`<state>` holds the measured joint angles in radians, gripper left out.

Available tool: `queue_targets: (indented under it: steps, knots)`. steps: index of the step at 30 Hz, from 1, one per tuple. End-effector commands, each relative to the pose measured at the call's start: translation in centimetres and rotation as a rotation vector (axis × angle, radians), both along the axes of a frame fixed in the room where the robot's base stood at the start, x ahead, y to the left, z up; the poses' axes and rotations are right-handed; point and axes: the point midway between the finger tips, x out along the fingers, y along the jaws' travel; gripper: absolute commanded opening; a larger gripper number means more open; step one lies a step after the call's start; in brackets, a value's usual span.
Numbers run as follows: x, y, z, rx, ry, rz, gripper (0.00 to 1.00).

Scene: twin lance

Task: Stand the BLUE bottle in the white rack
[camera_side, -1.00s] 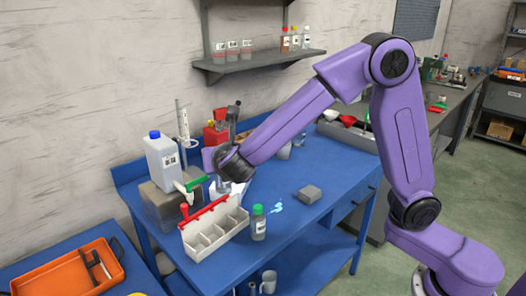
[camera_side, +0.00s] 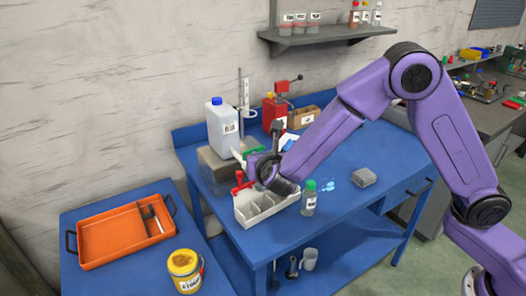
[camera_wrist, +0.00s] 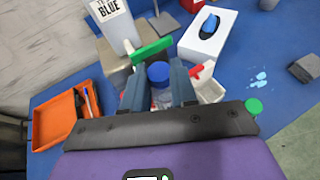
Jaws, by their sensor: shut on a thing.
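The blue-capped bottle (camera_wrist: 158,73) sits between the two fingers of my gripper (camera_wrist: 157,88) in the wrist view; its lower body is mostly hidden. My gripper is shut on it. The white rack (camera_side: 262,211) stands on the blue bench in the side view, with open compartments and a red handle (camera_side: 238,179) at its left. My gripper is at the rack's back right, and my wrist covers part of the rack there. The held bottle cannot be made out in the side view. Part of the rack (camera_wrist: 210,90) shows right of the fingers in the wrist view.
A green-capped bottle (camera_side: 309,198) stands close to the rack's right end. A grey block (camera_side: 364,178) lies at right. An orange tray (camera_side: 115,232) is on the left table.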

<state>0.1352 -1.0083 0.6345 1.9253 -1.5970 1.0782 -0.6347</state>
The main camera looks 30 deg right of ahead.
Motion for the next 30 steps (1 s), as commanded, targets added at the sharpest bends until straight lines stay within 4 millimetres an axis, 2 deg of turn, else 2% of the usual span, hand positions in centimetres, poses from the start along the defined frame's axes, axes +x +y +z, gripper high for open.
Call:
queue_targets:
  steps: [30]
  knots:
    - [0.0, 0.0, -6.6, -0.001, 0.0, -0.001, 0.0]
